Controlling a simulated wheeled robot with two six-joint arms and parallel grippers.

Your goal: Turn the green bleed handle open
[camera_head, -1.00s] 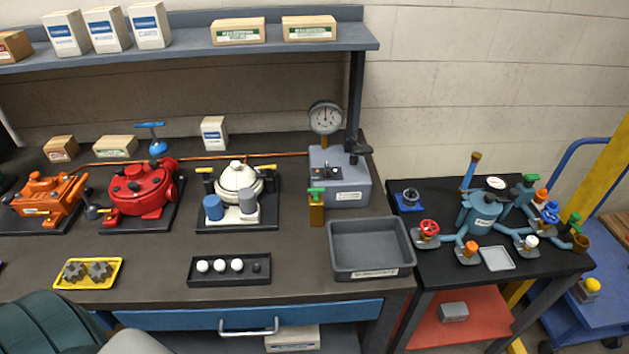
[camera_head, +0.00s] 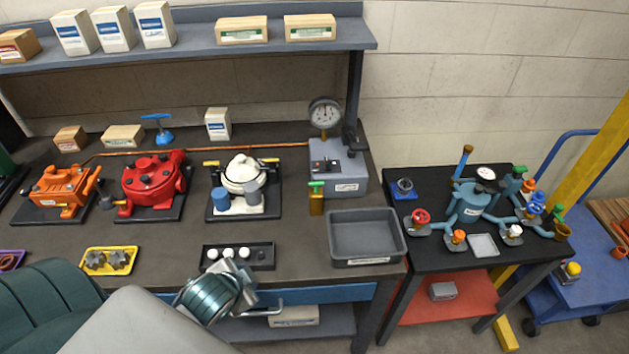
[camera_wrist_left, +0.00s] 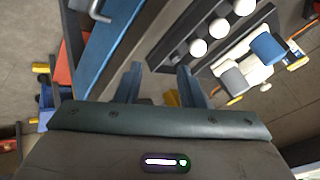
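A small green handle (camera_head: 316,185) sits on a brass valve (camera_head: 317,203) at the front left of the grey gauge unit (camera_head: 338,171) on the bench. A second green handle (camera_head: 557,211) tops a brass fitting (camera_head: 562,231) on the right-hand table. My left gripper (camera_head: 245,282) is over the bench's front edge, left of and nearer than the valve, touching neither handle. In the left wrist view its two fingers (camera_wrist_left: 160,88) are apart with nothing held between them. My right gripper is not in view.
A grey bin (camera_head: 367,260) stands right of the valve's front. A black tray with white balls (camera_head: 205,262) lies beyond my gripper. A cream motor (camera_head: 240,203) stands left of the valve. Open bench lies between tray and bin.

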